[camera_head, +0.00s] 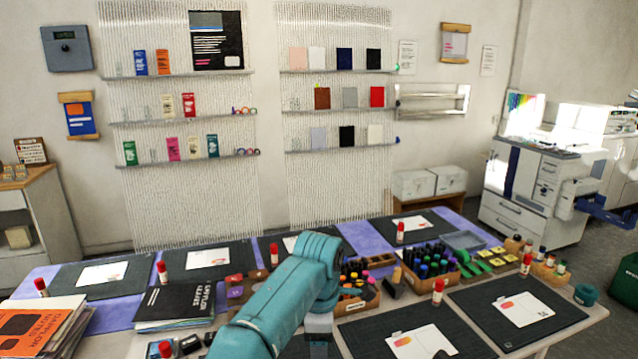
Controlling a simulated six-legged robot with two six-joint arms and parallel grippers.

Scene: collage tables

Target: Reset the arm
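One teal arm of mine (290,290) rises from the bottom edge, left of the middle, and bends over the table. Below its bend a grey and dark part (318,341) hangs at the bottom edge, which looks like the left gripper's wrist. Its fingertips do not show clearly, and I cannot tell whether it holds anything.
The table (590,318) is crowded. It carries dark cutting mats (560,313) with white sheets, red glue sticks (438,290), a box of markers (430,262), a black book (178,302) and a stack of magazines (45,325). Shelves and a printer (530,185) stand behind.

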